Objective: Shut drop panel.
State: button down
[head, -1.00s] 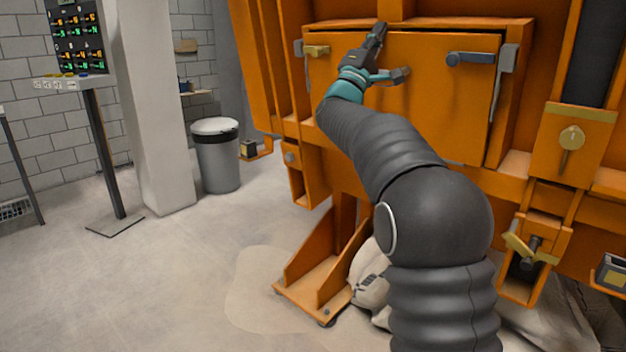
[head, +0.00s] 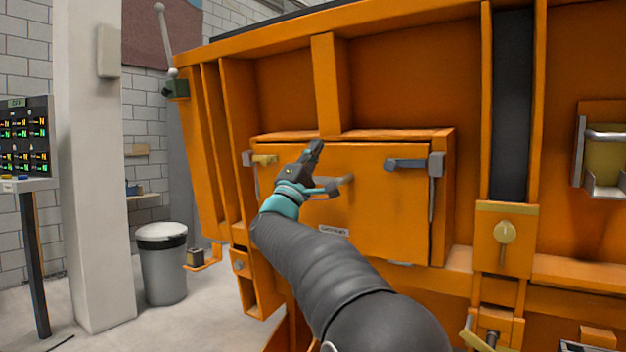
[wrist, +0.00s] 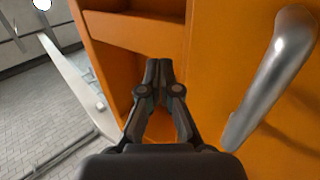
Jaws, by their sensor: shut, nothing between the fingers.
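The drop panel (head: 380,205) is an orange plate in a frame on the orange machine's side, upright. A thin dark line shows along its top edge; I cannot tell whether it is fully flush. It carries a grey bar handle (head: 338,184), large at the right of the wrist view (wrist: 275,75). A brass-coloured latch lever (head: 264,160) is at its upper left and a dark blue-grey lever (head: 408,164) at its upper right. My gripper (head: 317,147) is shut and empty in front of the panel's upper left part. Its fingertips meet in the wrist view (wrist: 158,64), left of the handle.
A grey bin (head: 163,265) and a white column (head: 95,180) stand to the left, with a control display (head: 22,140) beyond. A brass knob plate (head: 504,235) sits right of the panel. Orange ribs (head: 328,85) stick out above it. Floor is open at the left.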

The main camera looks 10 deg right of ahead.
jog(key=s+a+f+b, duration=0.1)
jog(key=s+a+f, duration=0.1)
jog(key=s+a, duration=0.5)
jog(key=w+a+f+n+t+y, duration=0.35)
jog(key=w+a+f+y, duration=0.6)
jog(key=y, duration=0.75)
jog(key=s+a+f+m+g+y, duration=0.1)
jog(key=s+a+f+g+y, duration=0.15)
jog(key=f, duration=0.45)
jog(key=s+a+f+m+g+y, duration=0.1)
jog(key=s+f+g+y, duration=0.2)
jog(key=f, duration=0.4)
jog(key=s+d+f+m+g, duration=0.3)
jog(key=s+f+g, duration=0.1)
jog(key=s+f, duration=0.5)
jog(key=s+d+f+m+g, duration=0.3)
jog(key=s+f+g, duration=0.25)
jog(key=s, duration=0.45)
jog(key=s+d+f+m+h, duration=0.1)
jog(key=s+d, duration=0.2)
jog(key=s, duration=0.4)
jog(key=s+d+f+m+g, duration=0.1)
jog(key=s+d+f, duration=0.1)
jog(key=s+d, duration=0.2)
jog(key=s+d+f+m+h, duration=0.1)
jog(key=s+d+m, duration=0.1)
jog(key=s, duration=0.7)
jog(key=shift+s+d+f+h, duration=0.35)
jog(key=shift+s+d+f, duration=0.05)
jog(key=shift+d, duration=0.45)
